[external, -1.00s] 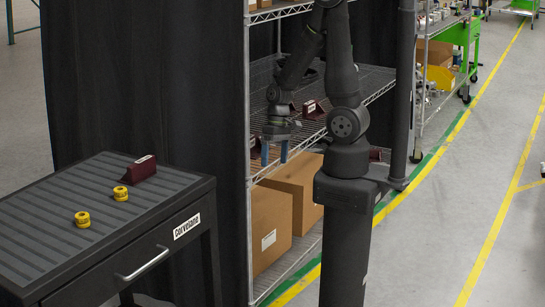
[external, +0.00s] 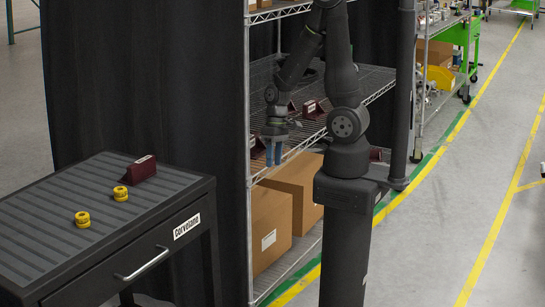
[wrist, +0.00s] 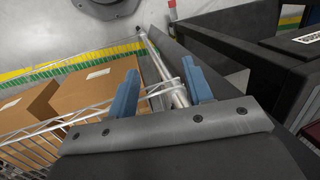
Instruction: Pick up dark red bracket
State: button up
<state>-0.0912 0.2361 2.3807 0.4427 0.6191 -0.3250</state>
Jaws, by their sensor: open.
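Several dark red brackets show in the external view. One dark red bracket (external: 142,170) stands on the ribbed top of the black cart (external: 60,225). Others are on the wire shelf: one bracket (external: 314,109) towards the back, one (external: 256,147) at the near left edge beside my gripper, and one (external: 376,154) partly hidden behind my arm. My gripper (external: 273,155) hangs at the front edge of the shelf with its blue fingers down. In the wrist view my gripper (wrist: 160,88) is open, with nothing held between the fingers.
Two yellow round parts (external: 120,193) (external: 82,219) sit on the cart top. Cardboard boxes (external: 270,232) fill the lower shelf. The shelf's metal post (external: 247,190) and wire edge (wrist: 60,130) are close to my gripper. A dark curtain (external: 150,80) hangs behind the cart.

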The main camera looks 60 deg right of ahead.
jog(key=s+a+n+g+h, duration=0.2)
jog(key=s+a+n, duration=0.2)
jog(key=a+n, duration=0.85)
jog(key=w+a+r+m, duration=0.2)
jog(key=a+r+m, duration=0.1)
jog(key=a, duration=0.4)
jog(key=w+a+r+m, duration=0.2)
jog(key=w+a+m, duration=0.1)
jog(key=a, duration=0.5)
jog(key=n+t+h, duration=0.3)
jog(key=n+h, duration=0.1)
jog(key=n, duration=0.7)
send_near(140, 161)
jog(key=x, duration=0.6)
jog(key=shift+s+d+f, duration=0.1)
jog(key=shift+s+d, duration=0.05)
jog(key=shift+d, duration=0.15)
jog(key=shift+x, duration=2.9)
jog(key=shift+f, duration=0.25)
jog(key=shift+c, duration=0.3)
